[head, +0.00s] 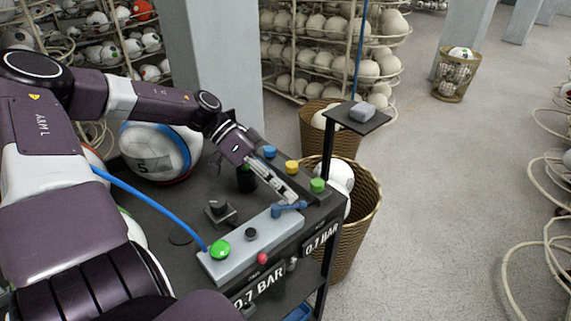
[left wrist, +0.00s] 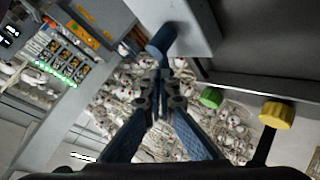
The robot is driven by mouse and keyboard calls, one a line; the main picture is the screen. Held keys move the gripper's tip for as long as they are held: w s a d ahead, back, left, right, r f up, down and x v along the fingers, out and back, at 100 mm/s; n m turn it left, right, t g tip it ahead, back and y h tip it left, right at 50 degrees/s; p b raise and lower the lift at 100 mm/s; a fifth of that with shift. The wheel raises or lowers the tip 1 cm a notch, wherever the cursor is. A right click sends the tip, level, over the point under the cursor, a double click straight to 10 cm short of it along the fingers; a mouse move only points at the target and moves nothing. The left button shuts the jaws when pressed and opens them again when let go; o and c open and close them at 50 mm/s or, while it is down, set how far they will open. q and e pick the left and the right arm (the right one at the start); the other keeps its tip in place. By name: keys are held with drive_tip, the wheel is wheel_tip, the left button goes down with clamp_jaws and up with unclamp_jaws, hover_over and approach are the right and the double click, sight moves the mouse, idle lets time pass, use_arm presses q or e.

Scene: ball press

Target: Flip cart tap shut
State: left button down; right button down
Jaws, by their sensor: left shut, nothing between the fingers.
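The cart tap (head: 288,209) is a small blue lever at the right end of a grey box (head: 236,250) on the cart. Its handle points right, towards the cart's edge. In the left wrist view the blue tap (left wrist: 162,41) shows beside the grey box, just above the fingertips. My left gripper (head: 291,196) is shut and empty, with its tips very close to the tap on its far side. I cannot tell whether they touch. In the left wrist view the closed fingertips (left wrist: 160,88) meet mid-picture. My right gripper is not in view.
Blue (head: 270,152), yellow (head: 292,167) and green (head: 318,185) knobs stand along the cart's far edge. A blue hose (head: 150,208) runs to the box near a green button (head: 220,249). A ball (head: 160,150) sits behind. A post with a small shelf (head: 357,117) rises at the right.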

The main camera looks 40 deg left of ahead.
use_arm(q)
drive_tip(key=shift+s+d+f+m+g+b, duration=0.15)
drive_tip(key=shift+f+m+g+b, duration=0.1)
drive_tip(key=shift+m+g+b, duration=0.3)
drive_tip(key=shift+d+r, duration=0.1)
drive_tip(key=shift+d, duration=0.05)
drive_tip(key=shift+d+b, duration=0.1)
drive_tip(key=shift+b, duration=0.2)
drive_tip(key=shift+s+d+r, duration=0.1)
drive_tip(key=shift+d, duration=0.05)
idle(1.2)
